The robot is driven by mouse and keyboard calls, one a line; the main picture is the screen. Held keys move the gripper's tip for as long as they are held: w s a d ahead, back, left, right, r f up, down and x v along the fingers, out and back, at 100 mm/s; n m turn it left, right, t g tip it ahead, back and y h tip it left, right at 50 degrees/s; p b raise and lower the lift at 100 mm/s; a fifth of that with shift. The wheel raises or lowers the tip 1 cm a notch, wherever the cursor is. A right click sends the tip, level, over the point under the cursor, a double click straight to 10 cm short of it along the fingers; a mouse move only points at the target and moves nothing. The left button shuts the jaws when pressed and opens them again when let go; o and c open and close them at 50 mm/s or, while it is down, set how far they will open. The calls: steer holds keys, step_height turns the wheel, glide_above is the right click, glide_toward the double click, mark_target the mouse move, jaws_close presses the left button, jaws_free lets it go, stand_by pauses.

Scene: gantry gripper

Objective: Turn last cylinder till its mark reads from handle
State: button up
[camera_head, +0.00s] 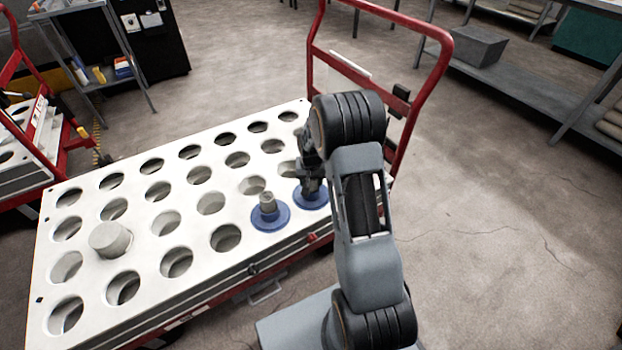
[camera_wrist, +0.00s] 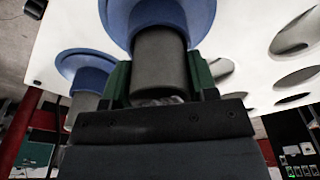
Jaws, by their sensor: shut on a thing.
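The last cylinder, grey with a blue flange (camera_head: 311,201), stands in the cart's top at the right end, by the red handle (camera_head: 436,50). My gripper (camera_head: 312,184) is over it and shut on its grey upper part, which shows between the green fingers in the wrist view (camera_wrist: 160,62). A second blue-flanged cylinder (camera_head: 268,215) stands beside it to the left; it also shows at the left of the wrist view (camera_wrist: 85,72). I can make out no mark on the held cylinder. My arm hides part of it in the head view.
The white cart top (camera_head: 137,205) has rows of mostly empty round holes. A plain grey cylinder (camera_head: 110,240) stands at its left. Another red cart (camera_head: 30,140) is at the far left. A shelf (camera_head: 480,50) with a grey box stands at the back right. The floor at right is clear.

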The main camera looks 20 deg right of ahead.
steer(key=shift+n, duration=0.8)
steer(key=n, duration=0.2)
steer(key=shift+n+y, duration=0.3)
steer(key=shift+n, duration=0.1)
steer(key=shift+n, duration=1.6)
steer(key=shift+n, duration=0.3)
steer(key=shift+a+n+y+b, duration=0.1)
steer(key=shift+n+y+b, duration=0.25)
steer(key=shift+n, duration=0.85)
